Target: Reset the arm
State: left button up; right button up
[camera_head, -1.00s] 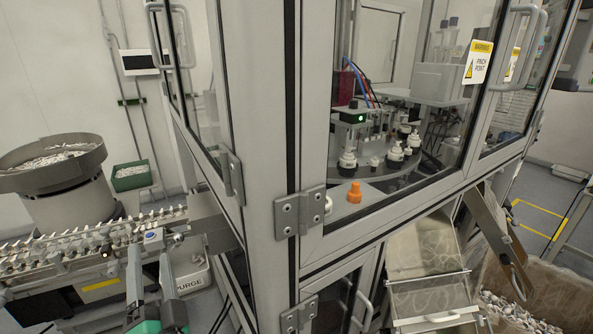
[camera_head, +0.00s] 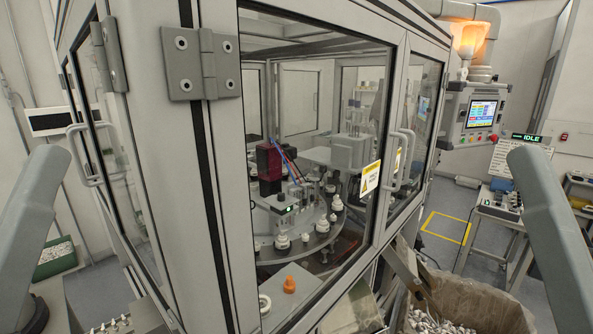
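The task names no object apart from my arm. My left arm (camera_head: 28,222) shows as a grey link slanting in at the left edge. My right arm (camera_head: 558,240) shows as a grey link at the right edge. Neither gripper's fingers show in this view, so I cannot see whether they are open or what they hold.
A glazed machine enclosure (camera_head: 215,200) with metal hinges fills the middle. Inside are a round dial (camera_head: 318,238) with white caps and an orange knob (camera_head: 289,285). A lit control panel (camera_head: 482,112) and a parts bin (camera_head: 465,295) are at right. A green bin (camera_head: 55,258) is at left.

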pick_arm(q)
notch_tip(320, 180, up, 20)
jog(key=p, duration=1.5)
jog(key=shift+f+p, duration=0.25)
jog(key=shift+p, duration=0.05)
pick_arm(e)
notch_tip(320, 180, up, 19)
jog(key=shift+r, duration=0.2)
pick_arm(q)
jog(key=shift+c, duration=0.4)
